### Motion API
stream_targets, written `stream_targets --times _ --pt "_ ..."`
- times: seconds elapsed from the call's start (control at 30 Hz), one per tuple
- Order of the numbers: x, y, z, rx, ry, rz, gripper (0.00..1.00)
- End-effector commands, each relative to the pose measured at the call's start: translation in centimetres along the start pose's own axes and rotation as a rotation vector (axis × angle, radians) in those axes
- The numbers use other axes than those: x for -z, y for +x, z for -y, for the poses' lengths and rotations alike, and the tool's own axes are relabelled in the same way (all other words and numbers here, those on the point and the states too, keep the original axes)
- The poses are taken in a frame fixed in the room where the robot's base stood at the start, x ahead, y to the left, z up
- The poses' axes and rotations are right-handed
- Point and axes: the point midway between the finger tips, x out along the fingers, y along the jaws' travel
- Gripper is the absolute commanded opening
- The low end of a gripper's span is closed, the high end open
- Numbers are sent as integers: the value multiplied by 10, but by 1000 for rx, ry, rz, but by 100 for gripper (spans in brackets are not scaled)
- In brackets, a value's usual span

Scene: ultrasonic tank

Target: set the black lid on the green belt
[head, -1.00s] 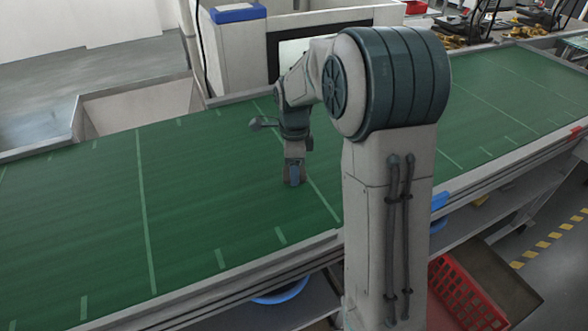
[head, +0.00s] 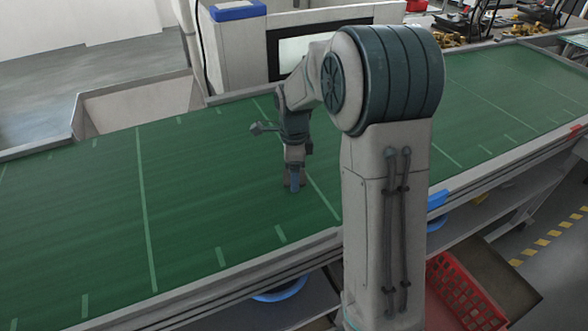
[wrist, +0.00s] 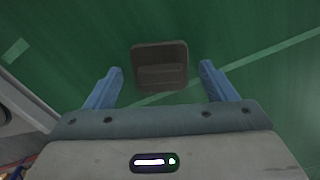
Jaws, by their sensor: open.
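The black lid (wrist: 160,64) shows in the wrist view as a small dark, squarish piece with a raised bar, on or just above the green belt. It lies between and a little beyond the fingertips, apart from both. My gripper (wrist: 161,75) is open, with one blue finger on each side. In the head view my gripper (head: 294,188) points down at the green belt (head: 80,220), close to its surface. The lid cannot be made out in the head view.
Pale lines mark the belt, which is otherwise clear to the left. A metal rail (head: 210,279) runs along its near edge. A metal bin (head: 135,110) and a machine with a screen stand behind. A red basket (head: 465,295) is below at right.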

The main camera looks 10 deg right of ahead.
Motion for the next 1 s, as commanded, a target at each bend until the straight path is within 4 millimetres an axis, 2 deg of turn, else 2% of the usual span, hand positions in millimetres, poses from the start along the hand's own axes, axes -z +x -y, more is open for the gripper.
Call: stream_targets --times 0.43,0.6,0.73,0.87,1.0 --pt "-1 -89 1 6 -1 1 78" --pt "0 -111 1 2 0 0 78" --pt "0 -120 -2 5 -13 0 78" --pt "3 -126 -17 21 -117 0 78" --pt "9 -133 -49 56 -349 -4 78"
